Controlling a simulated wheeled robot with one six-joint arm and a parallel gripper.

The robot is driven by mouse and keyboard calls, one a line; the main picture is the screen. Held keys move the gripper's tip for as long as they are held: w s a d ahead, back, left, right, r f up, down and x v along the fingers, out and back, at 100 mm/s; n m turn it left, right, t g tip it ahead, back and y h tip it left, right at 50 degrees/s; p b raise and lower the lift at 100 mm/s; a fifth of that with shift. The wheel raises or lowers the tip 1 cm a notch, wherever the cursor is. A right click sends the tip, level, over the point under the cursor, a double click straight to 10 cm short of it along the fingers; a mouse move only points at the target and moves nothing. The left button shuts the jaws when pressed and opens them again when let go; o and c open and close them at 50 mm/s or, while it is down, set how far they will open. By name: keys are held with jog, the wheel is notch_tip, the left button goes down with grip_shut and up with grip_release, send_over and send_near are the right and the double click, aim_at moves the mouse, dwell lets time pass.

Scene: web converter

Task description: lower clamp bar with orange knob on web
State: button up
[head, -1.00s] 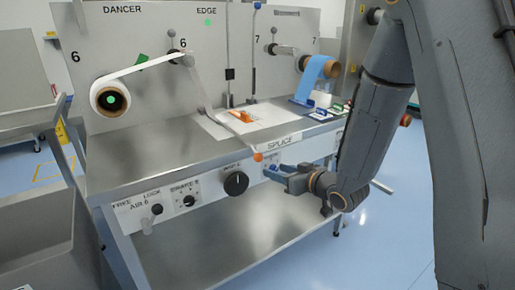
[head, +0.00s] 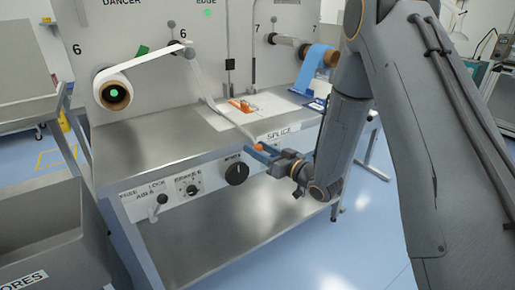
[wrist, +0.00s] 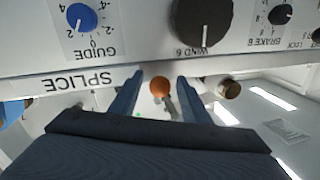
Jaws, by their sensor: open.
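The white web (head: 140,64) runs from the roll over roller 6 and down to the bench top. The clamp bar itself is hard to tell apart from the web strip.
The front panel has a black WIND 6 dial (wrist: 202,22), a blue GUIDE dial (wrist: 82,18) and a BRAKE 6 dial. An orange item (head: 241,105) lies on the splice plate. A blue roll (head: 318,62) hangs at right. A grey bin (head: 50,235) stands front left.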

jog(key=shift+w+a, duration=0.15)
jog(key=shift+c, duration=0.5)
grip_shut()
jog(key=shift+g+h, duration=0.5)
notch_tip(320, 180, up, 8)
jog(key=p, duration=0.5)
jog(key=shift+f+p, duration=0.2)
jog(key=shift+p, duration=0.15)
jog(key=w+a+r+p, duration=0.2)
jog(key=w+r+p, duration=0.1)
jog(key=r, duration=0.5)
jog(key=w+a+r+p, duration=0.2)
jog(key=w+r+p, duration=0.1)
jog(key=r, duration=0.5)
jog(key=w+a+r+p, duration=0.2)
jog(key=r+p, duration=0.1)
jog(key=r, duration=0.5)
jog(key=shift+w, duration=0.4)
